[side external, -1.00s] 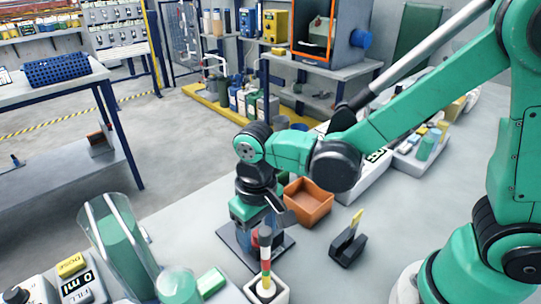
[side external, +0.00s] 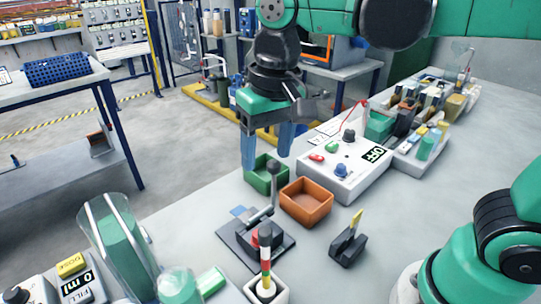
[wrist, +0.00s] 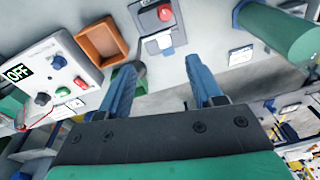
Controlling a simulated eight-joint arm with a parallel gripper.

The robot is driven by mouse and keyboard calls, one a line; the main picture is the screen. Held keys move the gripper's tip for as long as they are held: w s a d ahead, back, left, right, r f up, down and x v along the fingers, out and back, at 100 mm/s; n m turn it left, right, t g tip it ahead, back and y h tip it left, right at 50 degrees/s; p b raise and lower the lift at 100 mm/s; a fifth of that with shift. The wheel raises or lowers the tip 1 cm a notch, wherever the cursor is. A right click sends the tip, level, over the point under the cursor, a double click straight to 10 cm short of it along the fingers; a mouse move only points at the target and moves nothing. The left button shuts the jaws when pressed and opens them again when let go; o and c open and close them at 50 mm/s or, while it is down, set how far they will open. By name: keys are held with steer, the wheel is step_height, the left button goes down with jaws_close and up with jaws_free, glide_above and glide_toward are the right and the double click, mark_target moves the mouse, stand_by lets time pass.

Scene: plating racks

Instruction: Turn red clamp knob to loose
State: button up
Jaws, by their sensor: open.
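The red clamp knob (side external: 257,236) sits on a dark square base plate (side external: 231,240) on the bench. In the wrist view the red knob (wrist: 165,13) shows near the top edge. A grey lever with a black ball end (side external: 272,166) rises from the clamp beside the knob. A small blue piece (side external: 239,211) lies at the plate's far corner. My gripper (side external: 267,161) hangs above and beyond the clamp, with its blue fingers apart and nothing between them. In the wrist view its fingers (wrist: 160,68) are spread, clear of the knob.
An orange tray (side external: 306,205) and a green tray (side external: 260,178) stand near the clamp. A white control box (side external: 355,180) reading OFF is behind right. A black stand with a yellow tip (side external: 348,248) is at right. A striped post (side external: 266,262) in a white holder stands close in front.

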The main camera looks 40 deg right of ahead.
steer(key=s+d+f+n+t, duration=0.1)
steer(key=d+f+t, duration=0.2)
steer(key=d, duration=0.2)
steer(key=d+f+n+t, duration=0.1)
steer(key=d+f+t, duration=0.15)
steer(key=d, duration=0.25)
steer(key=w+a+r+m+g, duration=0.1)
steer(key=w+a+r, duration=0.1)
steer(key=r, duration=0.3)
steer(key=w+a+r+m+g+h, duration=0.1)
steer(key=w+a+r, duration=0.1)
steer(key=a+r, duration=0.2)
steer(key=shift+r, duration=1)
steer(key=shift+w+g, duration=0.1)
steer(key=shift+g, duration=0.15)
